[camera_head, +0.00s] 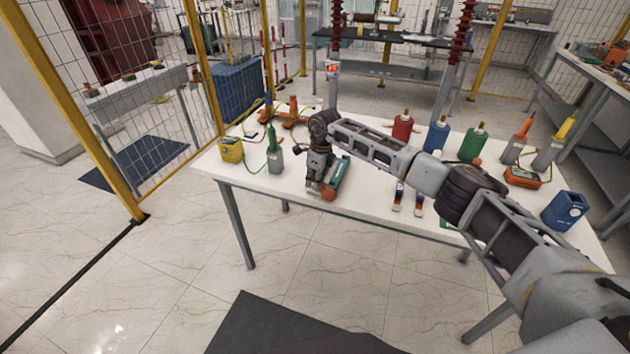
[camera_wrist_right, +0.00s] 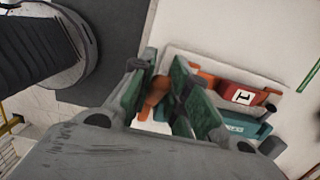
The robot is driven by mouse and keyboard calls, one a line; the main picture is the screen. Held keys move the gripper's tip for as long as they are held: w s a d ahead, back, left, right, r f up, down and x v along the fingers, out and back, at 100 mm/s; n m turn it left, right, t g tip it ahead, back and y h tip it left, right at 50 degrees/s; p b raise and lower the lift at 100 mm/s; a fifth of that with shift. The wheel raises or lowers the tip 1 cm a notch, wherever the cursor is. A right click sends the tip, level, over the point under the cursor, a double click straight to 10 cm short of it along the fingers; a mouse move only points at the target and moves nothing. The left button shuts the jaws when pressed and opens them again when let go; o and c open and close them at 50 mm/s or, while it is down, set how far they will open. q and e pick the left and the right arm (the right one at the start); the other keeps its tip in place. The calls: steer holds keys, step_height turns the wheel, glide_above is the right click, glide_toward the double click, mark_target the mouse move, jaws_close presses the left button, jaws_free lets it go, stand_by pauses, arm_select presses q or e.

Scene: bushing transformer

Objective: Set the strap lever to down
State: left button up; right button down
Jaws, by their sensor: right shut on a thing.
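A teal device (camera_head: 339,175) lies on the white table near its front edge, beside my right gripper. In the right wrist view it shows a teal body (camera_wrist_right: 238,124), a red block (camera_wrist_right: 240,93) with a white label, and a grey plate. My right gripper (camera_head: 317,186) points down at the device's left side. In the right wrist view its green-padded fingers (camera_wrist_right: 160,103) are shut on an orange-brown piece (camera_wrist_right: 156,92), which looks like the strap lever. The fingers hide much of it, and I cannot tell its angle. My left gripper is not in view.
The white table (camera_head: 250,187) also carries a yellow box (camera_head: 230,150), a green-topped grey device (camera_head: 274,158), orange stands (camera_head: 293,112) and red, blue and green canisters (camera_head: 437,133). A blue container (camera_head: 565,210) stands at the right end. My right arm crosses over the table.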

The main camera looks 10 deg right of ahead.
steer(key=c, duration=1.4)
jaws_free()
steer(key=shift+o, duration=0.2)
step_height(320, 180, up, 12)
steer(key=d, duration=0.1)
steer(key=shift+s+d, duration=0.15)
steer(key=shift+s, duration=0.3)
steer(key=shift+f, duration=0.1)
